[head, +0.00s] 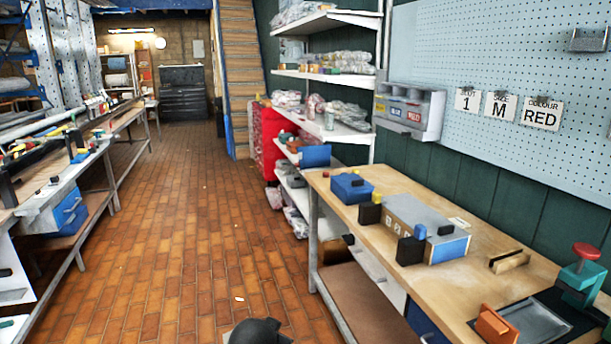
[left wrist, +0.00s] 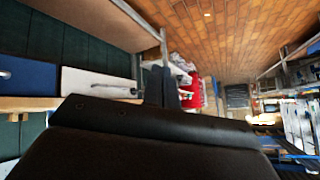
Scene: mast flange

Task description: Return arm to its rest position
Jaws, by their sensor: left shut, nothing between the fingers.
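My left gripper (left wrist: 161,75) shows in the left wrist view as two dark fingers close together beyond the wide black gripper body. It is shut and empty, clear of any surface. That view is turned over, with the floor at the top. In the head view a dark rounded part, probably of my own arm, shows at the bottom edge; no gripper fingers are visible there. My right gripper is in neither view.
A wooden workbench (head: 465,270) stands at right with a grey box (head: 425,225), a blue box (head: 351,188) and a green-red clamp (head: 581,275). Shelves (head: 345,130) stand behind it. Another bench (head: 85,140) lines the left. The tiled floor (head: 190,220) between is open.

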